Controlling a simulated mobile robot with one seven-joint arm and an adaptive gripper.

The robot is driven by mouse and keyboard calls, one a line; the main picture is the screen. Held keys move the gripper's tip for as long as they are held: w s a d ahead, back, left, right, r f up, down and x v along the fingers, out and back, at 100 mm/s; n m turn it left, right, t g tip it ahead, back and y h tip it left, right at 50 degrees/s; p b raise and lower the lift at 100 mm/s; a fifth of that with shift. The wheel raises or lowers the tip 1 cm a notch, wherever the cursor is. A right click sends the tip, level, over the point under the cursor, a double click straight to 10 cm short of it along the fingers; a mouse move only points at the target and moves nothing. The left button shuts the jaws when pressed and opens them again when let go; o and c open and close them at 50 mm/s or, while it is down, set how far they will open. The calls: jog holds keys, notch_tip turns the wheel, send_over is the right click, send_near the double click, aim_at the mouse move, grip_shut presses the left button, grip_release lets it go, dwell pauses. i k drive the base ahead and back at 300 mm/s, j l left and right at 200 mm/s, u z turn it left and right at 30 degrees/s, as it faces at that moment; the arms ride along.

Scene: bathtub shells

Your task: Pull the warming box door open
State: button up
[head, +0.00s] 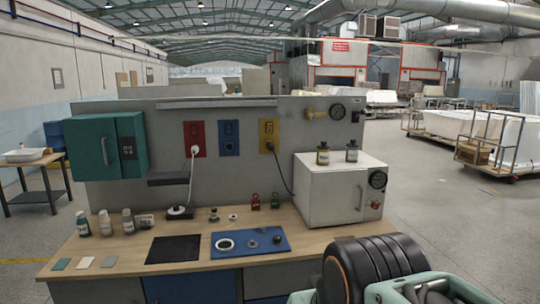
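The warming box appears to be the white box (325,196) with a dial on its right part, standing at the right end of the wooden workbench. Its front door looks closed. A dark vertical door handle (360,198) sits near the door's right edge. A round black dial and a red knob are right of the door. Parts of my own arm fill the lower right corner, in front of the bench's right end. My gripper's fingers cannot be made out, and nothing of mine is seen touching the handle.
Two small bottles (323,154) stand on the box. The workbench (120,250) carries a blue mat (222,252), a black mat (172,250), several bottles and two padlocks. A teal cabinet (122,145) hangs at left. Open floor lies right of the bench, with tub carts farther back.

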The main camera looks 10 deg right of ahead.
aim_at(338, 197)
jog(key=l, duration=0.5)
jog(key=k+l+u, duration=0.1)
jog(key=l, duration=0.85)
jog(key=k+l+u, duration=0.15)
jog(key=l, duration=0.8)
jog(key=k+l+u, duration=0.1)
jog(key=l, duration=0.4)
jog(key=k+l, duration=0.15)
jog(key=l, duration=0.3)
jog(key=k+l+u, duration=0.1)
jog(key=l, duration=0.35)
